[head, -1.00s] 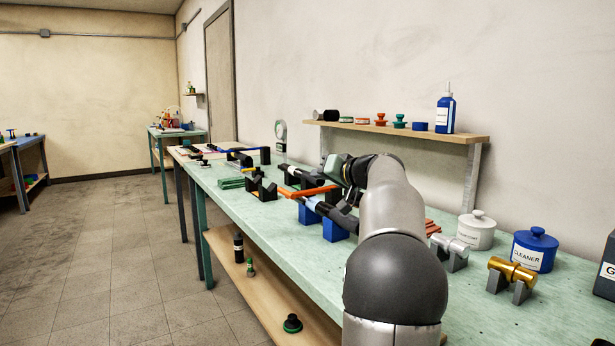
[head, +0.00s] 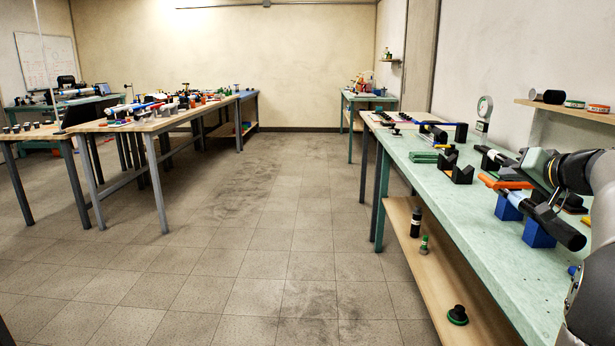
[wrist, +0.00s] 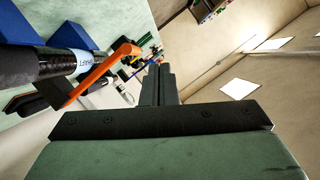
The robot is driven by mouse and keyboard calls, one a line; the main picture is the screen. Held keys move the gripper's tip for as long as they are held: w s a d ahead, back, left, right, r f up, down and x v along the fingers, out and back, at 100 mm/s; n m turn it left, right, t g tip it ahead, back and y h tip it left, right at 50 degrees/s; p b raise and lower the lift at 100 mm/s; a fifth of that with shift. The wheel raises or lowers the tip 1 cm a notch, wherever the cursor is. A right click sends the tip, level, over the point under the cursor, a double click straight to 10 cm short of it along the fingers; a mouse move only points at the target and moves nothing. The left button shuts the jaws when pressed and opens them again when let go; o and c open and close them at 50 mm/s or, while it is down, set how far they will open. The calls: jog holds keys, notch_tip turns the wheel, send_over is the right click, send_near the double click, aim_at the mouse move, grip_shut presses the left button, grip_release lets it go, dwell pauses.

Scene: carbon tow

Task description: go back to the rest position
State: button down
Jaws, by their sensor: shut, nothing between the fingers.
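My gripper (wrist: 158,85) is shut and empty. In the wrist view its two dark fingers lie together, pointing away, with nothing between them. In the head view my gripper's dark green body and grey arm are at the right edge, over the green bench top (head: 450,195). A black shaft with a pale label (wrist: 70,62) rests on blue blocks (head: 538,234) below my gripper. An orange bar (wrist: 102,72) shows to the left of the fingers in the wrist view, apart from them as far as I can tell.
Black V-shaped holders (head: 458,168) and other parts stand farther along the bench. A wooden wall shelf (head: 570,111) is behind my arm. The tiled floor (head: 270,230) is open between this bench and the tables at left.

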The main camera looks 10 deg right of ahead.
jog(key=s+a+n+g+y+p, duration=0.15)
jog(key=a+p, duration=0.25)
jog(key=a, duration=0.5)
jog(key=s+a+f+g+p, duration=0.1)
jog(key=s+a+g+p, duration=0.2)
jog(key=a, duration=0.5)
jog(key=s+a+n+g+y+p, duration=0.1)
jog(key=a+g+p, duration=0.3)
jog(key=a, duration=0.5)
jog(key=s+a+f+n+g+h+p, duration=0.1)
jog(key=s+a+p, duration=0.4)
jog(key=s, duration=0.6)
jog(key=s+a+f+n+g+h+p, duration=0.2)
jog(key=s+a+p, duration=0.4)
jog(key=s, duration=0.6)
jog(key=shift+s+a+f+n+g+p, duration=0.15)
jog(key=shift+s+f+n+g+p, duration=0.15)
jog(key=shift+f+n+g+p, duration=0.5)
jog(key=shift+r+g, duration=0.25)
jog(key=shift+r, duration=0.1)
